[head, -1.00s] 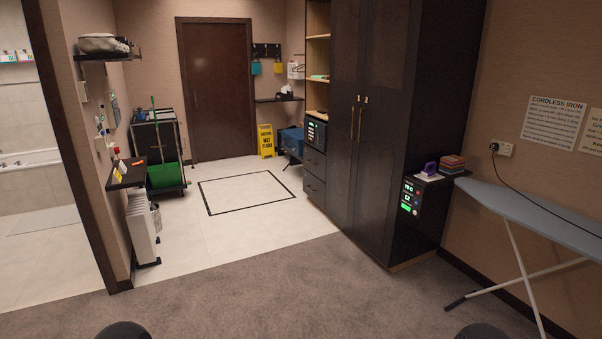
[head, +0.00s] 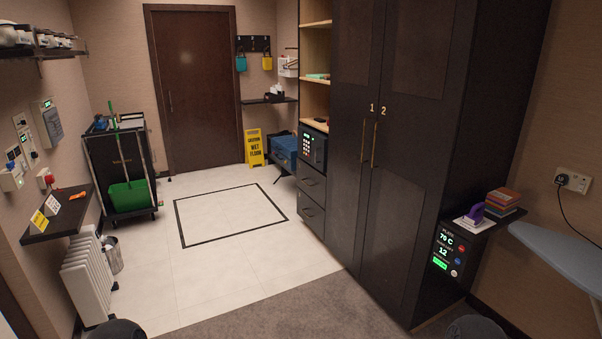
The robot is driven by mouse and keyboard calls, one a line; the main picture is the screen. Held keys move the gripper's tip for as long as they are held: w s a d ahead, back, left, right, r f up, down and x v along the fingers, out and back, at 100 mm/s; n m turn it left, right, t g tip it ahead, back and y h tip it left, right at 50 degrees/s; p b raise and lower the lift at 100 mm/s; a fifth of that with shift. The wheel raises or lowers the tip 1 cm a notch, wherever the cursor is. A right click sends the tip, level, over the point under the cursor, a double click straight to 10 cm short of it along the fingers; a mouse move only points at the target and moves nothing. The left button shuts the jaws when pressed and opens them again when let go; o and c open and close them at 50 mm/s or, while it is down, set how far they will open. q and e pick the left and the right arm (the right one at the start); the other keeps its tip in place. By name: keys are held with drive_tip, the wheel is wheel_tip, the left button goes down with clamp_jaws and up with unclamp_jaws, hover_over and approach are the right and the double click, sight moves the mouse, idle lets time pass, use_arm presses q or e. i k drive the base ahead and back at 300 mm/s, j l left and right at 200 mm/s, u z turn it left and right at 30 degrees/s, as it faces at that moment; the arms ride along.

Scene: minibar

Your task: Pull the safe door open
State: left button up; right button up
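The safe (head: 313,145) is a small dark box with a lit keypad on its front. It sits in the open shelf column left of the tall dark wardrobe, above two drawers. Its door looks shut, seen at a steep angle. A small dark object lies on top of it. My grippers are not in view; only dark rounded parts of my own body show at the bottom edge.
The wardrobe (head: 405,160) with long handles stands right of the safe. A yellow wet-floor sign (head: 254,148) and blue case (head: 285,150) stand beyond it. A cleaning cart (head: 122,165) and white radiator (head: 88,279) line the left. The tiled floor (head: 228,264) between is clear.

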sight(317, 144)
drive_tip(key=i, duration=2.25)
